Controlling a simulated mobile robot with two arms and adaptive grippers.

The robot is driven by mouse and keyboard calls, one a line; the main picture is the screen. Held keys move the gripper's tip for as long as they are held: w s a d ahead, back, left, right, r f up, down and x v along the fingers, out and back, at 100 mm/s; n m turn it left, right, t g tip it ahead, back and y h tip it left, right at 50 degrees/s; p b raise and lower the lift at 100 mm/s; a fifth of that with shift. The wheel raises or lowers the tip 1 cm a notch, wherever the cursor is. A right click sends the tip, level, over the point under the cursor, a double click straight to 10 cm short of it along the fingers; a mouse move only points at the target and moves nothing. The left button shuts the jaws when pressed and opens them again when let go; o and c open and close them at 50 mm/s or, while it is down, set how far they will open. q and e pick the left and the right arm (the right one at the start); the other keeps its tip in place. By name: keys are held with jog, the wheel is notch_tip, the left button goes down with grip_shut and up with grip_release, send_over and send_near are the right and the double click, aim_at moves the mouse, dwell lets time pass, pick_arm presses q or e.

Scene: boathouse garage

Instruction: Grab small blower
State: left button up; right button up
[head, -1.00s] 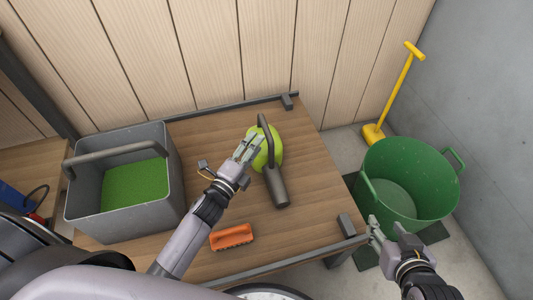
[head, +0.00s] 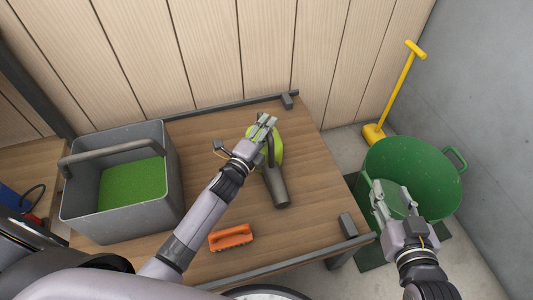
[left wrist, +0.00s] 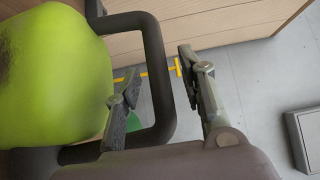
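The small blower, with a lime-green body and a dark grey nozzle (head: 277,187), lies on the wooden table. My left gripper (head: 264,127) is over its body and hides part of it and the handle. In the left wrist view, the blower's green body (left wrist: 50,75) fills the left side. Its dark loop handle (left wrist: 158,75) passes between the two fingers of my left gripper (left wrist: 163,85), which are apart. Whether they touch the handle I cannot tell. My right gripper (head: 392,197) is open and empty, in front of the green tub.
A grey handled bin (head: 130,222) with green contents stands on the table's left. An orange brush-like block (head: 231,237) lies near the front edge. A green tub (head: 420,165) and a yellow long-handled tool (head: 398,90) stand on the floor at right.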

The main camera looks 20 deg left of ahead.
pick_arm(q)
grip_shut()
jog(key=shift+f, duration=0.1)
dwell(0.7)
jog(key=shift+r, duration=0.2)
